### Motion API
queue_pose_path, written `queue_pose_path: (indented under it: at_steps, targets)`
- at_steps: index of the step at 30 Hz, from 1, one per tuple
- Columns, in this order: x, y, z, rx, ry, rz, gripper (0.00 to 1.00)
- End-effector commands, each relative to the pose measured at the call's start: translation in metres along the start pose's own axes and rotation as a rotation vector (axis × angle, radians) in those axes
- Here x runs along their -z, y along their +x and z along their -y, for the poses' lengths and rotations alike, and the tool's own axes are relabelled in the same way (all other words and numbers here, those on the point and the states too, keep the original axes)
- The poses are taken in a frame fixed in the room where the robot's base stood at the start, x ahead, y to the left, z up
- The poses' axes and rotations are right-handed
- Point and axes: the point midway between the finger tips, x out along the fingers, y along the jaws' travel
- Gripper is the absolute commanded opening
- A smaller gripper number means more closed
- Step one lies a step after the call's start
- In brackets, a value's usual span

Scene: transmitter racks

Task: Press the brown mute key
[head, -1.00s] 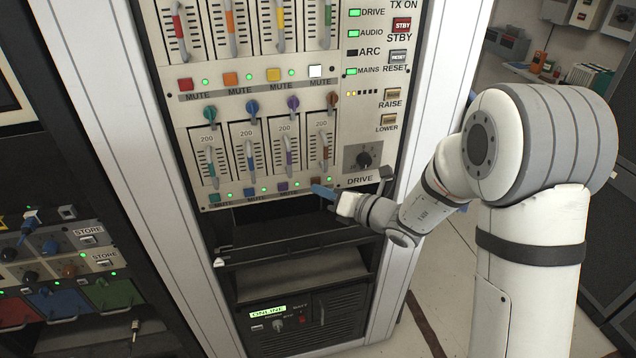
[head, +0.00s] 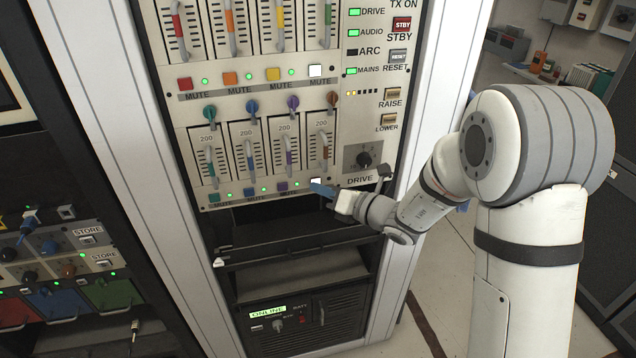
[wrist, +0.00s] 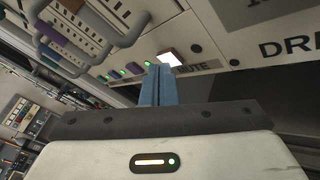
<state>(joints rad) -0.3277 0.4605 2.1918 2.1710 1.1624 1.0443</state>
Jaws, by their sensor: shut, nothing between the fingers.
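The brown mute key (head: 315,182) is the rightmost in the lower MUTE row, below the brown-knobbed fader. Its face now glows white, and it also shows lit in the wrist view (wrist: 171,59) with a brownish edge. My gripper (head: 320,187) is shut and empty, its blue fingers held together. In the wrist view the fingertips (wrist: 160,68) reach the panel at the lit key's edge. I cannot tell whether they still touch it. Part of the key is hidden behind the fingertips in the head view.
The purple mute key (head: 282,186), blue mute key (head: 249,191) and teal mute key (head: 214,197) lie to the left in the same row. The DRIVE knob (head: 363,158) is up and right. A dark shelf (head: 290,245) projects below the panel.

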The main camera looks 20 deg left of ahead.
Motion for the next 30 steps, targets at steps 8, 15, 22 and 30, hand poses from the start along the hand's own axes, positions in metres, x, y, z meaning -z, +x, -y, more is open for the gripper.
queue_pose_path:
  at_steps: [8, 15, 22, 30]
  targets:
    - [0.004, -0.007, -0.004, 0.0, 0.0, 0.0, 0.0]
    - [0.005, -0.009, -0.004, 0.0, 0.0, 0.0, 0.0]
    - [0.014, -0.026, -0.013, 0.002, 0.0, 0.0, 0.0]
    - [0.025, -0.047, -0.025, 0.001, -0.001, 0.001, 0.0]
